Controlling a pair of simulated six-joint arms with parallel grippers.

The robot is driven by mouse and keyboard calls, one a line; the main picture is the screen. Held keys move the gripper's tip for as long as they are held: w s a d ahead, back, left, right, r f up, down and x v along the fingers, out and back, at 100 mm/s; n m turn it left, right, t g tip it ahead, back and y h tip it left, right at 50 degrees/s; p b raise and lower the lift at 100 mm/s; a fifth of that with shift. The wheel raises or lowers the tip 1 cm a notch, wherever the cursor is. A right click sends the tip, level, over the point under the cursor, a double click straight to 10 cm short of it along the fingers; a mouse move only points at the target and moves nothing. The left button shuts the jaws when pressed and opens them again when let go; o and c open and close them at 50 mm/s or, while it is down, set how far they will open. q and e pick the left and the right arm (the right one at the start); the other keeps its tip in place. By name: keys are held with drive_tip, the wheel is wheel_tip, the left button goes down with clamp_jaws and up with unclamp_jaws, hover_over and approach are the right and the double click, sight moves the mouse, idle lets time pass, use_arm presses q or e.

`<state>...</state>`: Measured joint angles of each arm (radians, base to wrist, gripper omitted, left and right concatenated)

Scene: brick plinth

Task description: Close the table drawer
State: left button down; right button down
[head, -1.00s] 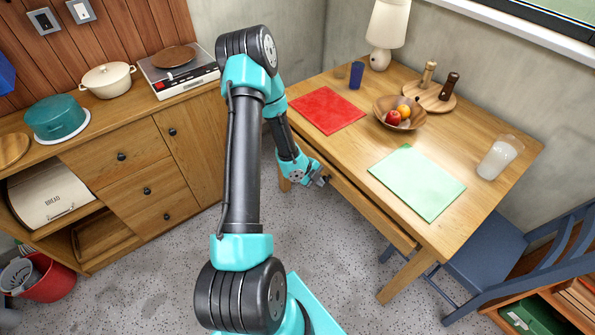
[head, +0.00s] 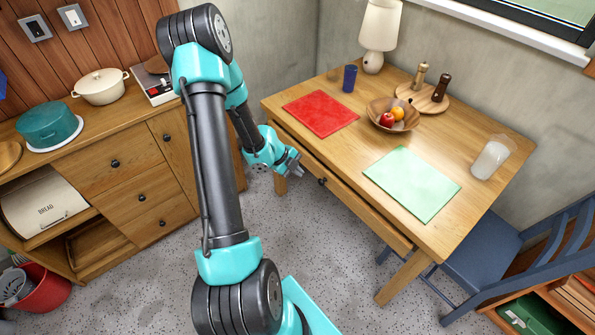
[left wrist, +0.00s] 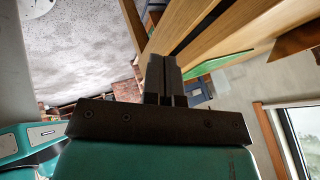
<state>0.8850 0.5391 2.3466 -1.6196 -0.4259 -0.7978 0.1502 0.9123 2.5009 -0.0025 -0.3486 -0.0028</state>
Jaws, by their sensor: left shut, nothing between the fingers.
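The wooden table (head: 343,148) stands at the right in the head view. Its drawer (head: 365,208) runs along the front edge under the top, with a dark round knob (head: 322,181). My right gripper is not in view.
On the table are a red mat (head: 320,113), a green mat (head: 412,184), a fruit bowl (head: 393,125), a blue cup (head: 350,78), a lamp (head: 380,25) and a glass (head: 491,158). A blue chair (head: 490,258) stands at the right. Open floor (head: 300,235) lies before the table.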

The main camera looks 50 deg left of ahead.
use_arm(q)
drive_tip(key=m+t+y, duration=0.1)
drive_tip(key=t+y, duration=0.3)
drive_tip(key=t, duration=0.8)
approach(293, 144)
drive_tip(key=s, duration=0.7)
drive_tip(key=shift+w+a+f, duration=0.2)
drive_tip(key=shift+w+a, duration=0.05)
drive_tip(key=w, duration=1.4)
drive_tip(key=shift+d, duration=0.35)
